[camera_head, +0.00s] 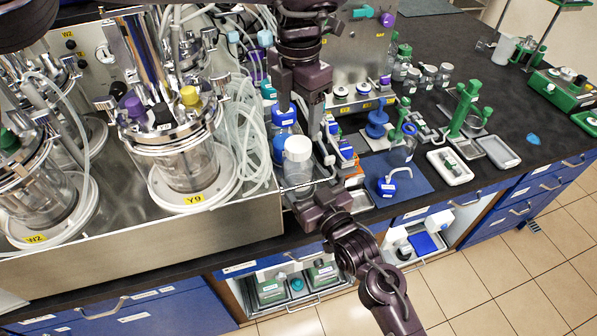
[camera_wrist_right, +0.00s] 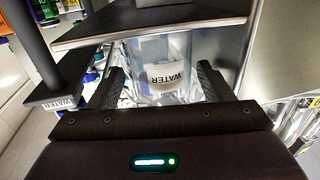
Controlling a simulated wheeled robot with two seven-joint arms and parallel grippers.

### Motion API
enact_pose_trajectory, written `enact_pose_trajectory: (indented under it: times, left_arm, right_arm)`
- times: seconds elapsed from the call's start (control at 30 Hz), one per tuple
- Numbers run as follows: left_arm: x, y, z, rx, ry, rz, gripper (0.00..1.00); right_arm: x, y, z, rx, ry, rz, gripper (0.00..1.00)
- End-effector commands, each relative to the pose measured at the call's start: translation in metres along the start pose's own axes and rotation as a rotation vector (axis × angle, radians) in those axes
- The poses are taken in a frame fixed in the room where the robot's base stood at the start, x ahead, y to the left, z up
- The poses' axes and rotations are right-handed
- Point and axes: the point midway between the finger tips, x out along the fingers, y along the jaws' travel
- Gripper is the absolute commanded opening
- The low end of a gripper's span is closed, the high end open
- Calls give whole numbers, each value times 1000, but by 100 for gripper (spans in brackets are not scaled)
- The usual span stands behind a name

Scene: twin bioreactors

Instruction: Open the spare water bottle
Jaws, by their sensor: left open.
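The water bottle (camera_head: 298,174) is clear, with a white cap (camera_head: 298,146) on its top. It stands upright beside the steel bioreactor housing. In the right wrist view the bottle (camera_wrist_right: 165,76) shows its WATER label upside down between my fingers. My right gripper (camera_head: 312,190) is closed around the bottle's body from the front; it also shows in the right wrist view (camera_wrist_right: 161,82). My left gripper (camera_head: 299,105) is open and empty, pointing down above and slightly behind the white cap, apart from it. The bottle's base is hidden in the head view.
The bioreactor housing (camera_head: 130,255) with glass vessels and tubing is close on the left. Blue-capped bottles (camera_head: 284,118) stand right behind the bottle. A blue mat (camera_head: 410,182) with a wash bottle lies to the right. Trays and green stands are farther right.

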Motion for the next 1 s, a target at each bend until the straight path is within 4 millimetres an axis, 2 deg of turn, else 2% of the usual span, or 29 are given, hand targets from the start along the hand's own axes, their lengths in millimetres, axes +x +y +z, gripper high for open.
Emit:
enact_pose_trajectory:
  times: [0.07,0.5,0.57,0.67,0.77,1.0]
  left_arm:
    - [0,0,0,0,0,0,65]
    - [0,0,0,14,0,0,65]
    - [0,0,0,45,0,0,65]
    - [0,0,0,157,0,0,65]
    - [0,0,0,342,1,0,65]
    - [0,0,0,892,1,0,65]
  right_arm:
    - [0,0,0,0,0,0,64]
    - [0,0,0,0,0,1,6]
    - [0,0,0,0,0,1,0]
    - [0,0,0,0,0,1,0]
    - [0,0,0,0,1,1,0]
    - [0,0,0,0,1,1,0]
